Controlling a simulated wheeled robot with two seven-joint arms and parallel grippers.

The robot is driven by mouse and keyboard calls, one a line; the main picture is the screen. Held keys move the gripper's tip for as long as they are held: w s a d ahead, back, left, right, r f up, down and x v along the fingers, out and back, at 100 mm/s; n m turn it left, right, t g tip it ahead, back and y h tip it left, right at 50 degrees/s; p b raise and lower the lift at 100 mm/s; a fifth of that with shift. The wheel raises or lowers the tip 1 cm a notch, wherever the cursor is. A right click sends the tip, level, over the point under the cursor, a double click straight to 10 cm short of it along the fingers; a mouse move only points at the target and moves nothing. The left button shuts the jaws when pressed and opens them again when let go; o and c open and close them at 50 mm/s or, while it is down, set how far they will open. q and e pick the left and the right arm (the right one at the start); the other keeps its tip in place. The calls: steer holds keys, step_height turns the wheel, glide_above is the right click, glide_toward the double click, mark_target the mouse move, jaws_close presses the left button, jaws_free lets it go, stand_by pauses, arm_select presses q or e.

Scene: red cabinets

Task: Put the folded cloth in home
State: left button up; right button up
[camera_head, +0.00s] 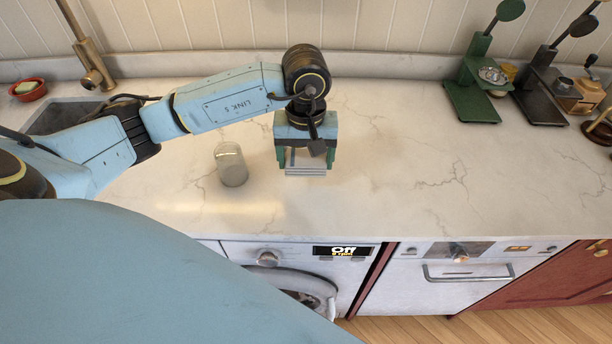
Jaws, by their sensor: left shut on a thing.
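My left gripper (306,168) points down over the marble counter, right of the glass jar. Its green fingers are shut on a small, flat, pale grey layered thing, which I take to be the folded cloth (305,171). The gripper's body and fingers hide part of the cloth. The cloth is close to the countertop (400,150); I cannot tell whether it touches it. My right gripper is not in view. Nothing in view is marked as home.
A glass jar (231,164) stands just left of the gripper. A sink (68,116), tap (95,70) and red bowl (27,90) are at the left. Green (474,92) and black (535,95) stands and a coffee grinder (582,95) are at back right. The middle counter is clear.

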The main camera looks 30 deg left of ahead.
mark_target(306, 186)
arm_select(q)
steer(key=shift+f, duration=2.95)
steer(key=shift+f, duration=0.15)
steer(key=o, duration=0.9)
step_height(306, 186, up, 12)
steer(key=shift+r, duration=0.2)
